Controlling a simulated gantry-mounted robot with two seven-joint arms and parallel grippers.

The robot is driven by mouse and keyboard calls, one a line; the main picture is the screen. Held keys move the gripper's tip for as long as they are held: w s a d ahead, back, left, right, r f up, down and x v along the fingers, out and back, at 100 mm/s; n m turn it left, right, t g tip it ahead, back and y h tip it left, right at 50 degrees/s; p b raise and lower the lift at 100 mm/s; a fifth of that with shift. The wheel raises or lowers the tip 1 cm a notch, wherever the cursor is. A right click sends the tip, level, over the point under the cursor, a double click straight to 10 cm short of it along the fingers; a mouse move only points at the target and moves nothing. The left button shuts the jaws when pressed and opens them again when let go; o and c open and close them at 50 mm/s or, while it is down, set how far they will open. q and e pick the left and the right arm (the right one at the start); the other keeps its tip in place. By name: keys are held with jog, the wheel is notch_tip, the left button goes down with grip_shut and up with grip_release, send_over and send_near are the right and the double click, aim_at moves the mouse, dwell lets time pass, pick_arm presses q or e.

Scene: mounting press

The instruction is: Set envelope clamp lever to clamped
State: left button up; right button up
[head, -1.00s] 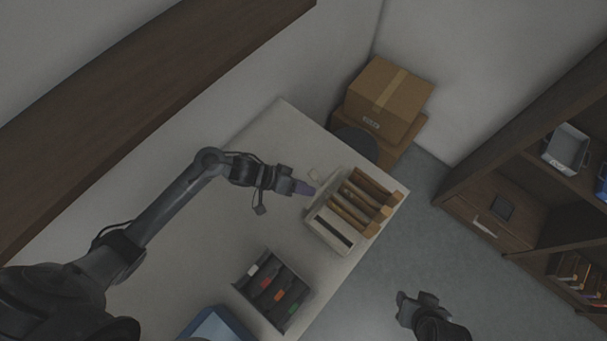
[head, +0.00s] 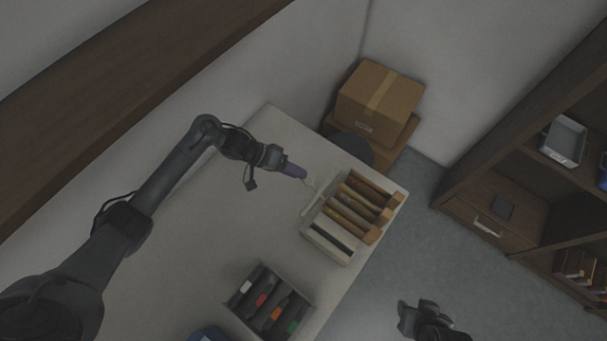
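A cream press-like unit (head: 327,246) stands near the table's right edge, with several wooden bars in a rack on it. A thin pale lever-like part (head: 312,206) runs along its left side; I cannot tell for sure whether it is the clamp lever, nor its setting. My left gripper (head: 300,173) is just up and left of this part, with a purple piece at its tip. I cannot tell whether the purple piece is held or part of the gripper, nor whether the tip touches anything. My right gripper (head: 418,309) is off the table over the floor, apart from the unit.
A grey tray (head: 231,316) with several dark, colour-marked items stands at the table's front. A blue object (head: 207,334) is cut off at the bottom edge. Cardboard boxes (head: 378,95) stand behind the table. A wooden shelf (head: 470,190) is at the right. The table's left part is clear.

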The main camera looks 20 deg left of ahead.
aim_at(316, 189)
pick_arm(q)
jog(key=shift+x, duration=1.75)
grip_shut()
